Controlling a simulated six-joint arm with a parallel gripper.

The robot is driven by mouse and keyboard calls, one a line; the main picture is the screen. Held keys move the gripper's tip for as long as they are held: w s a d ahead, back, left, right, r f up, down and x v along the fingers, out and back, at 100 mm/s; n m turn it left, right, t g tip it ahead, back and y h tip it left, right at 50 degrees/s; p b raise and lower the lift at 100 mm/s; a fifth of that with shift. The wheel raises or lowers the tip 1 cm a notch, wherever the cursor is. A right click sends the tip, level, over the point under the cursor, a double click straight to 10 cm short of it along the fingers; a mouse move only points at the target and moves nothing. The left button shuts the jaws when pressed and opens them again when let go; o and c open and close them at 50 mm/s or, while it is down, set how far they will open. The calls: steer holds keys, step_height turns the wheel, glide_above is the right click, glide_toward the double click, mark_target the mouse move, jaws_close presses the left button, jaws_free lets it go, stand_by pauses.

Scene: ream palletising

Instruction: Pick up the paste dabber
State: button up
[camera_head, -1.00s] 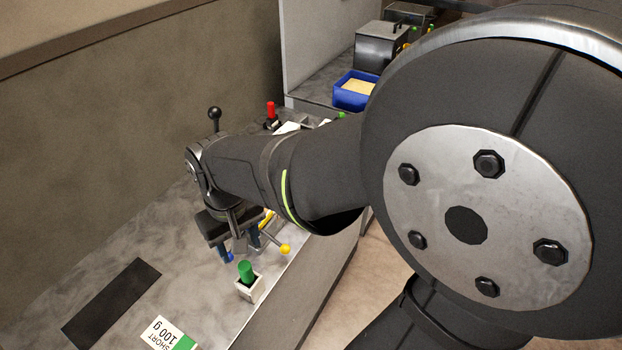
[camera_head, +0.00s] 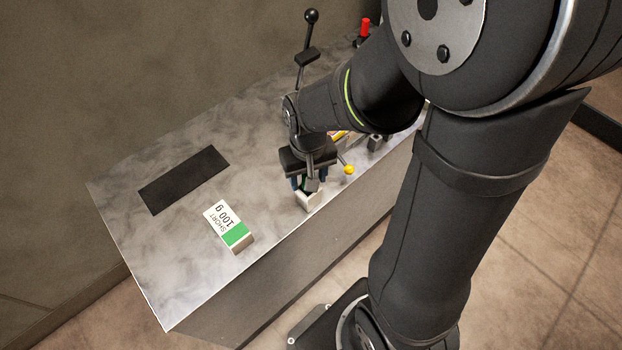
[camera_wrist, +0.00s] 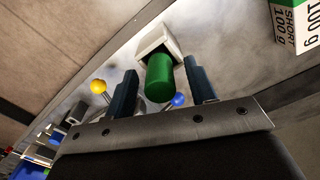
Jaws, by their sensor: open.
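The paste dabber appears to be the thing with the thick green cylindrical handle (camera_wrist: 159,78), standing in a small white square holder (camera_wrist: 155,41). In the head view the holder (camera_head: 309,201) sits near the bench's front edge, and the green handle is mostly hidden by my gripper. My gripper (camera_head: 308,184) is open just above the holder. In the wrist view its two dark blue fingers (camera_wrist: 160,70) stand on either side of the green handle, with a visible gap on each side.
A white-and-green block marked SHORT 100 g (camera_head: 228,224) and a black mat (camera_head: 184,180) lie to the left on the grey bench (camera_head: 130,235). A yellow ball knob (camera_head: 349,169) is close right of my gripper. A red-topped item (camera_head: 364,30) stands farther back.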

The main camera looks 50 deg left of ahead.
steer(key=c, duration=1.1)
steer(key=shift+r, duration=0.1)
steer(key=shift+r, duration=0.35)
steer(key=r, duration=0.9)
steer(key=shift+w+a, duration=0.35)
steer(key=w+a+m, duration=0.2)
steer(key=w, duration=0.2)
steer(key=w+a+r+m, duration=0.1)
steer(key=w+a+m, duration=0.1)
steer(key=w+a, duration=0.1)
steer(key=w+a+r+m, duration=0.1)
steer(key=w+a+m, duration=0.1)
steer(key=w, duration=0.3)
steer(key=shift+w+a, duration=0.25)
steer(key=shift+a, duration=0.25)
